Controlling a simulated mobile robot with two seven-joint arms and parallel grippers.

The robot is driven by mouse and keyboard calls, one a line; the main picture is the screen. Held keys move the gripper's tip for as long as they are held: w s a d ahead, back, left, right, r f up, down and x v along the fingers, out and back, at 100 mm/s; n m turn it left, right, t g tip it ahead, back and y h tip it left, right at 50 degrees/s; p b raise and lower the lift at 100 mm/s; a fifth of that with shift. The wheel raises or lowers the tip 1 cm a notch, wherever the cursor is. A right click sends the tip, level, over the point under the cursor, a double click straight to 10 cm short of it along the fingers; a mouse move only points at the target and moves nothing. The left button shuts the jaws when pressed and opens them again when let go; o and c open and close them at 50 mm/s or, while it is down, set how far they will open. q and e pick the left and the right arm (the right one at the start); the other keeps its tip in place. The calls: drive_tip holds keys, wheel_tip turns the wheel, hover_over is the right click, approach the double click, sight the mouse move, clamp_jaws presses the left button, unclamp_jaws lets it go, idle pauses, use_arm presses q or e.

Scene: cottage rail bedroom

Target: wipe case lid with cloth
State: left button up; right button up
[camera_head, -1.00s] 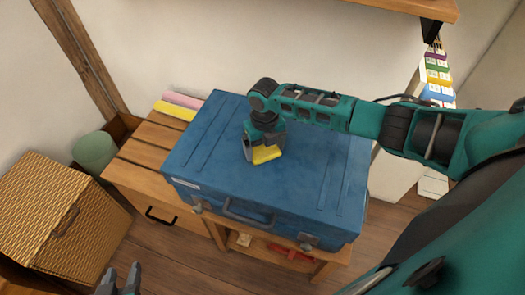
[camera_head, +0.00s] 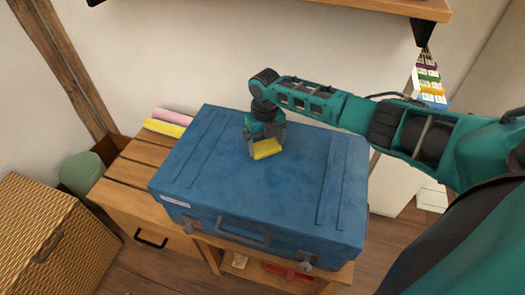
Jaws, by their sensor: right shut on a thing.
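A blue case (camera_head: 222,197) lies flat and closed on a wooden slatted stand (camera_head: 130,180), with its handle and latches on the front side. My right gripper (camera_head: 266,148) points down over the back middle of the lid. It is shut on a folded yellow cloth (camera_head: 267,149), which sits at or just above the lid; I cannot tell whether it touches. The gripper hides part of the cloth. My left gripper does not show in the head view.
Pink and yellow rolls (camera_head: 168,122) lie behind the case on the left. A wicker basket (camera_head: 50,240) and a green round item (camera_head: 82,172) stand at the left. A wooden shelf (camera_head: 340,6) overhangs at the top. A red item (camera_head: 290,272) lies below the case.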

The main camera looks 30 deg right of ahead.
drive_tip(key=shift+w+d+f+b, duration=0.15)
drive_tip(key=shift+w+d+b, duration=0.9)
drive_tip(key=shift+d+b, duration=0.3)
drive_tip(key=shift+w+d, duration=0.15)
drive_tip(key=shift+w, duration=0.05)
drive_tip(key=shift+s+a+r+p, duration=0.3)
drive_tip(key=shift+s+a+p, duration=0.35)
drive_tip(key=shift+p, duration=0.4)
drive_tip(key=shift+s+a+p, duration=0.4)
drive_tip(key=shift+a+p, duration=0.15)
drive_tip(key=shift+p, duration=0.2)
drive_tip(key=shift+s+a+f+p, duration=0.1)
drive_tip(key=shift+s+a+p, duration=0.2)
